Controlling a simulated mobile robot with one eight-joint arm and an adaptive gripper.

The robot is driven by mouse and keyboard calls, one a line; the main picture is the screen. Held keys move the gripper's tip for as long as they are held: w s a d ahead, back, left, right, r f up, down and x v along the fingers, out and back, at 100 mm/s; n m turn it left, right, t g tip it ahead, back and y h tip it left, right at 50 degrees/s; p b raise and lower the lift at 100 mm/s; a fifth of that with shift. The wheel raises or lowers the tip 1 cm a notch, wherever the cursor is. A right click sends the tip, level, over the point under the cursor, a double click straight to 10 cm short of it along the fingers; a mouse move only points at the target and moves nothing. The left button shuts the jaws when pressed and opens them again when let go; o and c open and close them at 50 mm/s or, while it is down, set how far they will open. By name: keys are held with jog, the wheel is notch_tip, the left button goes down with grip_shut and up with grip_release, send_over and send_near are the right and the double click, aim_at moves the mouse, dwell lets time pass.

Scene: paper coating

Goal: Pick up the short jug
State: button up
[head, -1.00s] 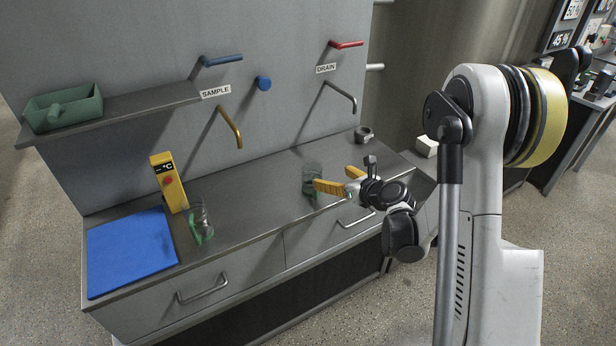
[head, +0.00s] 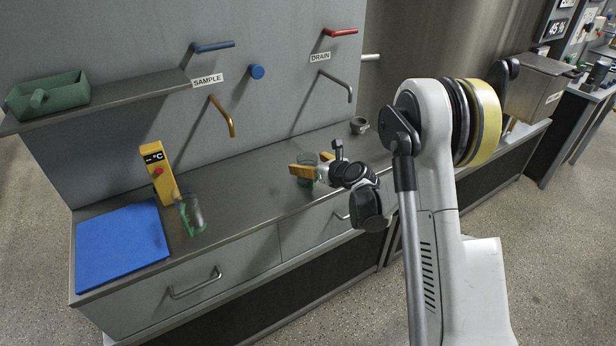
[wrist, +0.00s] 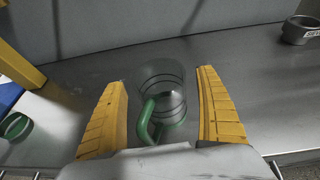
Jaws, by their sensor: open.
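A clear glass jug with a green handle (wrist: 163,92) stands on the steel counter. In the wrist view it is between the two yellow fingers of my gripper (wrist: 165,85), its handle towards my palm. My gripper (head: 307,163) is open, with the fingers on either side of this jug (head: 307,180) and gaps showing beside the glass. In the head view the fingers partly hide it. A second clear jug with green parts (head: 192,214) stands further left, beside the yellow thermometer. I cannot tell for certain which jug is the shorter.
The steel counter (head: 250,190) is clear between the jugs. A blue mat (head: 120,245) lies at its left end, beside the yellow thermometer (head: 160,175). A small grey ring-shaped holder (head: 358,125) stands at the back right. Sample and drain taps (head: 222,115) project from the wall above.

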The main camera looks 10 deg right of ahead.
jog(key=c, duration=1.4)
jog(key=shift+r, duration=0.2)
